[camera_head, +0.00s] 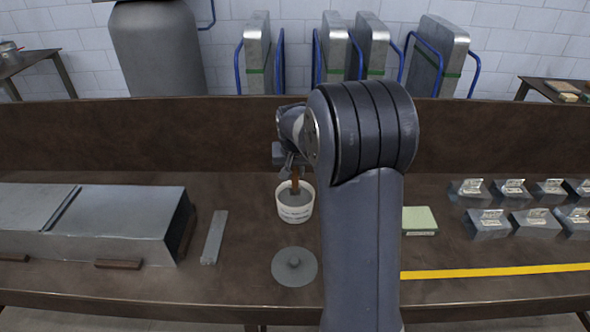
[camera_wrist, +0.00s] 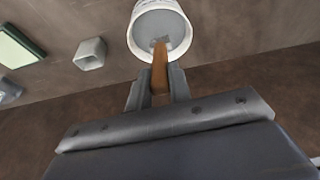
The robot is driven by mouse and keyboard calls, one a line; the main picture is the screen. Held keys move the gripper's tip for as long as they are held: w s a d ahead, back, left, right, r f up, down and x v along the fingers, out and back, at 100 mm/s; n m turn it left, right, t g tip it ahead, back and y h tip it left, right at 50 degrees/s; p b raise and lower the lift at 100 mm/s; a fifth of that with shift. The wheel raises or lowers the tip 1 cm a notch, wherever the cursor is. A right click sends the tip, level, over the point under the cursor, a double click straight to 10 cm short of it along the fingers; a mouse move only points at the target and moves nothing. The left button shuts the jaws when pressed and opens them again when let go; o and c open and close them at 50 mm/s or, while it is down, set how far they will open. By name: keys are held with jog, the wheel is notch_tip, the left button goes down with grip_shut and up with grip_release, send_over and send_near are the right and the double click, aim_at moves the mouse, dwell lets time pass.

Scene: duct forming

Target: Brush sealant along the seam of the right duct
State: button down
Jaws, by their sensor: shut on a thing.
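My gripper (camera_head: 292,168) is shut on the brown handle of a brush (camera_wrist: 159,70). The brush points down into a white tub (camera_head: 295,213) of grey sealant. In the wrist view the tub (camera_wrist: 183,40) surrounds the brush's lower end; I cannot tell how deep the bristles sit. At the left of the bench lies grey sheet-metal ductwork. Its right duct section (camera_head: 125,212) meets the left section (camera_head: 25,205) at a dark raised line (camera_head: 62,208). No sealant is discernible on it. My gripper and tub are to the right of the ductwork.
A flat grey strip (camera_head: 214,237) lies between duct and tub. A round knobbed lid (camera_head: 295,266) lies in front of the tub. A green-topped pad (camera_head: 419,219) and several metal blocks (camera_head: 488,223) stand right, behind a yellow line (camera_head: 500,271). A brown backboard (camera_head: 130,135) runs behind.

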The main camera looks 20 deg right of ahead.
jog(key=shift+f+b, duration=0.4)
jog(key=shift+f, duration=0.2)
dwell(1.1)
jog(key=shift+r+p, duration=2.55)
jog(key=shift+r, duration=1.05)
jog(key=shift+s+f, duration=0.1)
